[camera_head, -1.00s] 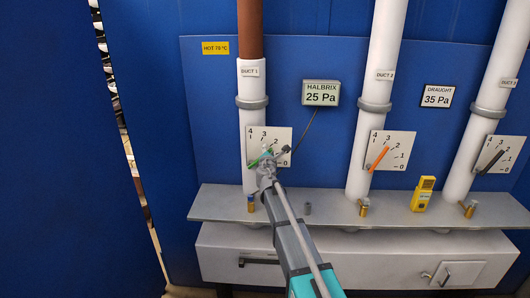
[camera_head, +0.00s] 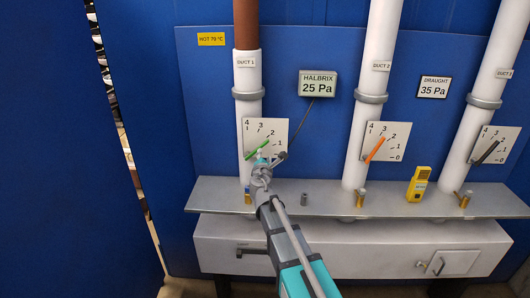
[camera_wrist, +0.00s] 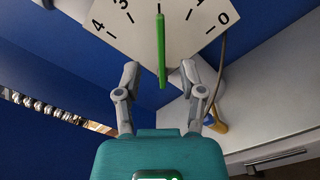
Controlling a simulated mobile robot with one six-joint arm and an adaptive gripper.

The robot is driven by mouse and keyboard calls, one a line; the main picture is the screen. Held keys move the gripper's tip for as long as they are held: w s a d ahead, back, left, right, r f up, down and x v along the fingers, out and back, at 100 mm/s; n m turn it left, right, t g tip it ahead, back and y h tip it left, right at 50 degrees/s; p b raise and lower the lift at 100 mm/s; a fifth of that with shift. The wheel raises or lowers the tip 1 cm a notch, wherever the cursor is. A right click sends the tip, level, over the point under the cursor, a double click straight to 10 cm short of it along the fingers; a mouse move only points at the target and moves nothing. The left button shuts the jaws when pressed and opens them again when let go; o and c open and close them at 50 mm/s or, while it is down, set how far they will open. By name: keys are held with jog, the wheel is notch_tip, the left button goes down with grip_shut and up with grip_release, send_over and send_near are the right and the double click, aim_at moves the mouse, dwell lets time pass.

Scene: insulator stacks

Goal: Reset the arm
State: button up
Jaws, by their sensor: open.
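My arm reaches up from the bottom of the head view, and my gripper (camera_head: 268,160) is in front of the duct 1 dial plate (camera_head: 278,130).
A grey shelf (camera_head: 330,203) runs below the ducts, with a yellow handheld device (camera_head: 419,184) and small brass fittings on it. Duct 2 has an orange lever (camera_head: 375,150) and duct 3 a black lever (camera_head: 486,152). A display (camera_head: 318,84) reads 25 Pa. A cabinet (camera_head: 350,246) is below.

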jog(key=shift+s+a, duration=0.1)
jog(key=shift+s, duration=0.5)
jog(key=s+d+f+m+g+h+b, duration=0.45)
jog(key=s+d+f+m+g, duration=0.45)
jog(key=s+d+f+m, duration=0.45)
jog(key=s+a+f+m+g+y+b, duration=0.1)
jog(key=s+f+m+g+y, duration=0.2)
jog(key=s+f+m, duration=0.3)
jog(key=s+a+f+m+g+y+b, duration=0.1)
jog(key=s+f+m+g, duration=0.4)
jog(key=s, duration=0.6)
jog(key=f+m+y+b, duration=0.1)
jog(key=y, duration=0.1)
jog(key=shift+s+f+g+y, duration=0.2)
jog(key=shift+f+g+y, duration=0.15)
jog(key=shift+f+g, duration=0.05)
